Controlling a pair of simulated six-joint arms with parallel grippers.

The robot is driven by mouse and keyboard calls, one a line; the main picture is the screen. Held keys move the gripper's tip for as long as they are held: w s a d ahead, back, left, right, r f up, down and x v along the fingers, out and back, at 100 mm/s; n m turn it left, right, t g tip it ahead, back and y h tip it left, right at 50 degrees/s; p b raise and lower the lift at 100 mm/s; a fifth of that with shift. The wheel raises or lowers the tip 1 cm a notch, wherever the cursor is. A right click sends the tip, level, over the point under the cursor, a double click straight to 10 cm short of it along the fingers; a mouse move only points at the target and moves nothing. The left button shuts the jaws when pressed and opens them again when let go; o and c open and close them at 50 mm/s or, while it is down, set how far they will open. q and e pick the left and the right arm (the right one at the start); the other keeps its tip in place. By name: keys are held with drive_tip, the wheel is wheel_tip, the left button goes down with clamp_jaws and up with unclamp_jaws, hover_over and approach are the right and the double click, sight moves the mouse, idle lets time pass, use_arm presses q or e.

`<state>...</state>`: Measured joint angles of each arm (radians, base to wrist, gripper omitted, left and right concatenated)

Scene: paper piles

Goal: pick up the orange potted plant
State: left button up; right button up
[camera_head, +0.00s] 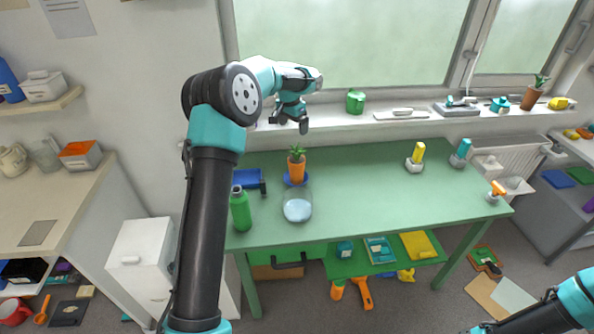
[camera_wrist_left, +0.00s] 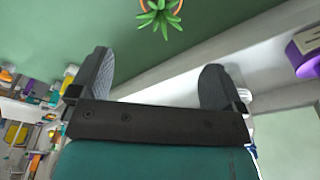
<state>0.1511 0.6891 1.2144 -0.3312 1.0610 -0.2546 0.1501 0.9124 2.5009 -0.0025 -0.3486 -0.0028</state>
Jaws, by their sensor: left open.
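The orange potted plant (camera_head: 297,169) stands upright on the green table (camera_head: 370,190), with a blue item (camera_head: 290,181) at its base. In the left wrist view the plant's green leaves and orange rim (camera_wrist_left: 160,14) show at the top edge. My left gripper (camera_head: 291,124) is above and slightly behind the plant, apart from it. Its two fingers (camera_wrist_left: 155,78) are spread with nothing between them. My right arm (camera_head: 560,305) shows at the lower right corner, and its gripper is out of frame.
A green bottle (camera_head: 240,209) and a clear round container (camera_head: 298,205) stand in front of the plant. A blue box (camera_head: 247,178) is to its left. The window sill behind carries a green can (camera_head: 355,101). The table's middle is clear.

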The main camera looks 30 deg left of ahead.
sight(297, 148)
use_arm(q)
drive_tip(key=f, duration=0.3)
drive_tip(key=w+f, duration=0.1)
drive_tip(key=f, duration=0.5)
drive_tip(key=shift+w+d, duration=0.15)
drive_tip(key=shift+w+f, duration=0.2)
drive_tip(key=shift+f, duration=1.05)
drive_tip(key=shift+w+f, duration=0.15)
drive_tip(key=shift+f, duration=1.1)
drive_tip(key=c, duration=1.5)
